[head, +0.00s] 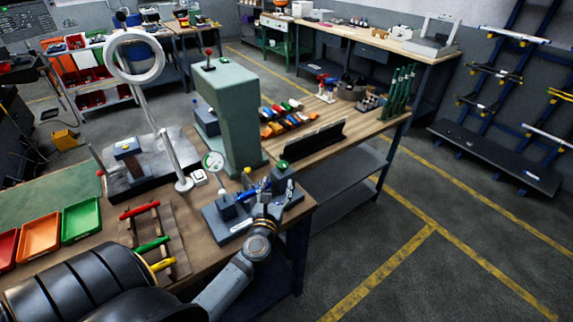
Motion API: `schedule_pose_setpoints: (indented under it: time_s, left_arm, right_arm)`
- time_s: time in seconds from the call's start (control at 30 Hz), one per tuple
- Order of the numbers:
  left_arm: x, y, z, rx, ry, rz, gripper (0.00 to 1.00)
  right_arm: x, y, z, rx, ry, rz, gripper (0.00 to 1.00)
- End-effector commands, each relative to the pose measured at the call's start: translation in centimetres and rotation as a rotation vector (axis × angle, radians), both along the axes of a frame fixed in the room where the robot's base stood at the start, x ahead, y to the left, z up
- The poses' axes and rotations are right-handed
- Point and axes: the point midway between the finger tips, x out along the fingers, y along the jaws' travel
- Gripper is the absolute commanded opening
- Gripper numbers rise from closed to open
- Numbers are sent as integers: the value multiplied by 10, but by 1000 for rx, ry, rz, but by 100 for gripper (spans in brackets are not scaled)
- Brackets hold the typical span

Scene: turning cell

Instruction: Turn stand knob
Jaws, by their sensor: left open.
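A grey metal base plate (236,228) lies near the front right corner of the wooden workbench. On it stand a dark block with a green round top (283,165), a small dark block (227,207) and a blue part (250,191). A round white dial gauge (213,164) is beside them, at the upper left. I cannot tell for sure which part is the stand knob. My left gripper (265,203) is over the plate, close to the blue part and in front of the green-topped block. It is open; whether it touches anything is too small to tell. My right gripper is out of view.
A green press-like column (238,120) stands behind the plate. A ring lamp (134,56) and a grey post (176,160) are to the left. A rack with colored-handled tools (140,210) and colored bins (82,221) are further left.

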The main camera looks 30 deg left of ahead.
Motion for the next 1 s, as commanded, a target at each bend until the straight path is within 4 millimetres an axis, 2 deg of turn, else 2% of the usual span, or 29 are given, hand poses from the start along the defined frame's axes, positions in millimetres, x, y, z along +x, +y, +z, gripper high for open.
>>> schedule_pose_setpoints:
  time_s: [0.1, 0.3, 0.43, 0.6, 0.83, 1.0]
  left_arm:
    - [22, 9, 5, 4, -2, 0, 60]
    - [62, 25, 4, 5, 0, 0, 60]
    - [79, 32, 2, 4, 0, -1, 60]
    - [88, 36, 1, 5, 2, -2, 60]
    - [89, 37, 0, 5, 2, -2, 60]
    - [89, 36, 0, 5, 2, -2, 37]
  right_arm:
    - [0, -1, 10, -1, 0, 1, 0]
    - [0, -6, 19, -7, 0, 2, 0]
    - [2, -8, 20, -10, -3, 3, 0]
    - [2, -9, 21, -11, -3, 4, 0]
    - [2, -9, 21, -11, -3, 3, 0]
    - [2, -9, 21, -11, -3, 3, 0]
